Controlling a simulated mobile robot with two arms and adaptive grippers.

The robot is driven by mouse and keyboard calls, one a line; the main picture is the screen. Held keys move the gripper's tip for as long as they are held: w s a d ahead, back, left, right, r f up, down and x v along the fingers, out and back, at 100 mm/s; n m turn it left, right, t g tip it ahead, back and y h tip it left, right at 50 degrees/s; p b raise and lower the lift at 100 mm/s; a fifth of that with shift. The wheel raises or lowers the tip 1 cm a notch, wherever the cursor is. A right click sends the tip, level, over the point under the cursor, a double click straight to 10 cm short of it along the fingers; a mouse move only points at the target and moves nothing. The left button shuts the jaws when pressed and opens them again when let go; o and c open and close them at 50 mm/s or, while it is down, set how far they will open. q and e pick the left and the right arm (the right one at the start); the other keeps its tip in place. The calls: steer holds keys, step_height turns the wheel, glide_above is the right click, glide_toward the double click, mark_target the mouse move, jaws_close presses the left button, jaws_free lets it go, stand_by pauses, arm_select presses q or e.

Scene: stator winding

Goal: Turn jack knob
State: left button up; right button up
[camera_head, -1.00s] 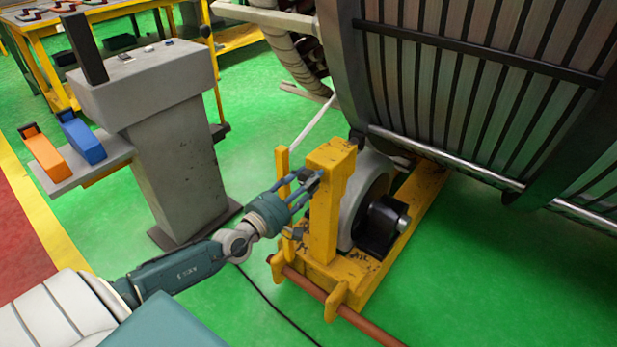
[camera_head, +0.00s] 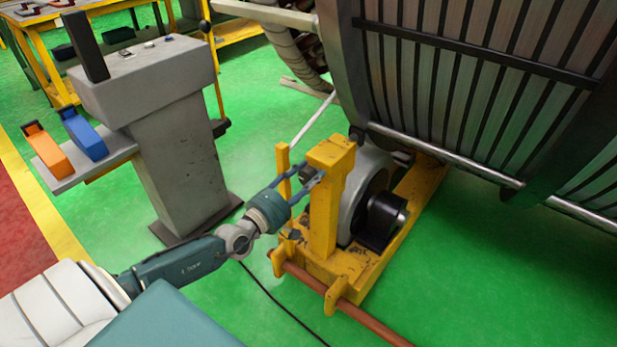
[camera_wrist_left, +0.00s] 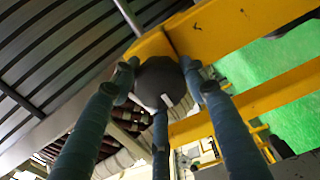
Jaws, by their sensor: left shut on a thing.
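The jack knob (camera_wrist_left: 160,82) is a dark rounded knob with a white mark, set against the yellow jack frame (camera_wrist_left: 225,28) in the left wrist view. My left gripper (camera_wrist_left: 158,88) has its blue-grey fingers closed around the knob. In the head view my left gripper (camera_head: 305,178) reaches from the left to the top of the yellow jack post (camera_head: 325,215). The knob shows there only as a small dark part (camera_head: 307,172) between the fingers. My right gripper is not in view.
A grey roller wheel (camera_head: 362,200) and black motor-like part (camera_head: 382,220) sit behind the post. The large slatted stator (camera_head: 480,95) rises at the right. A grey console (camera_head: 170,140) stands at the left. A brown bar (camera_head: 345,308) lies at the jack's foot.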

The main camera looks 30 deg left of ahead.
arm_select(q)
steer(key=shift+a, duration=0.45)
steer(key=o, duration=1)
steer(key=shift+o, duration=0.8)
steer(key=shift+a, duration=0.2)
steer(key=shift+d, duration=0.1)
steer(key=shift+d, duration=0.1)
steer(key=shift+s+f, duration=0.1)
steer(key=shift+s, duration=0.55)
steer(key=s+a, duration=0.1)
steer(key=s, duration=0.9)
steer(key=shift+s, duration=0.35)
steer(key=shift+a, duration=0.1)
